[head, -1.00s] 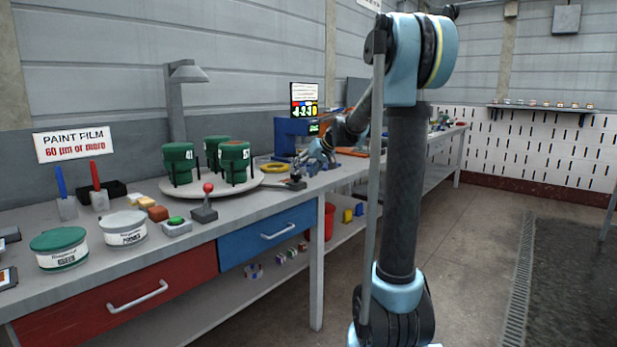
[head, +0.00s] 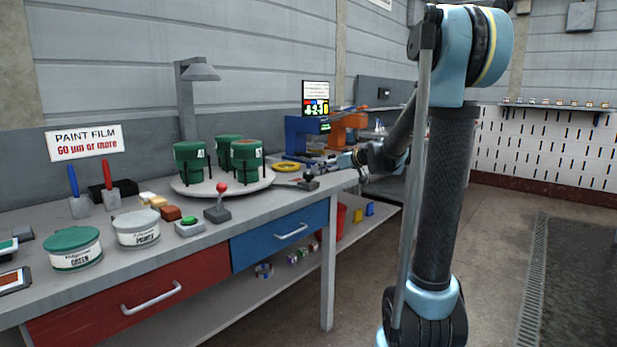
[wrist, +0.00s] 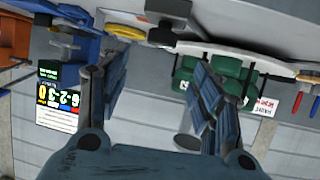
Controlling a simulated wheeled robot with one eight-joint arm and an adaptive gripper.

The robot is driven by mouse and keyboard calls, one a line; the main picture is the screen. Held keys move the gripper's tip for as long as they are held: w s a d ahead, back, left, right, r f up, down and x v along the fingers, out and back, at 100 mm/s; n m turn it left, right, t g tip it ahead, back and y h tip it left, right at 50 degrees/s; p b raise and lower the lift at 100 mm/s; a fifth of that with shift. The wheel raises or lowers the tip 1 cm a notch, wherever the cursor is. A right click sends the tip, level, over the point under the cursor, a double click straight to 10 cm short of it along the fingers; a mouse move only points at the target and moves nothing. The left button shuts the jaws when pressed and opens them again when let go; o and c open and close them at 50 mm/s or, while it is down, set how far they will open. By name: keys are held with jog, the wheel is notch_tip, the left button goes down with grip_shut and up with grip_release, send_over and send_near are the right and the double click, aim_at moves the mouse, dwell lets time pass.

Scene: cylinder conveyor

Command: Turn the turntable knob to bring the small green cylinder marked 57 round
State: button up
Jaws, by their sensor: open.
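The round pale turntable (head: 205,190) stands on the bench with three dark green cylinders on it: one at left (head: 190,162), one at the back (head: 228,148) and one at right (head: 247,162). Their numbers are too small to read surely. A dark knob (head: 310,181) sits by the turntable's right side; a dark knob-like part (wrist: 165,25) shows at the top of the wrist view. My gripper (head: 347,161) is open and empty, to the right of the knob and apart from it. In the wrist view my gripper (wrist: 148,78) has its fingers wide apart.
A red-balled joystick (head: 222,190) and a green button (head: 189,226) stand in front of the turntable. Paint tins (head: 138,228) are at left. A yellow ring (head: 286,166) and a blue machine with a screen (head: 316,100) stand behind the knob. The floor at right is clear.

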aim_at(310, 173)
jog(key=x, duration=1.3)
jog(key=shift+w+a, duration=0.1)
jog(key=shift+a, duration=0.05)
jog(key=c, duration=1)
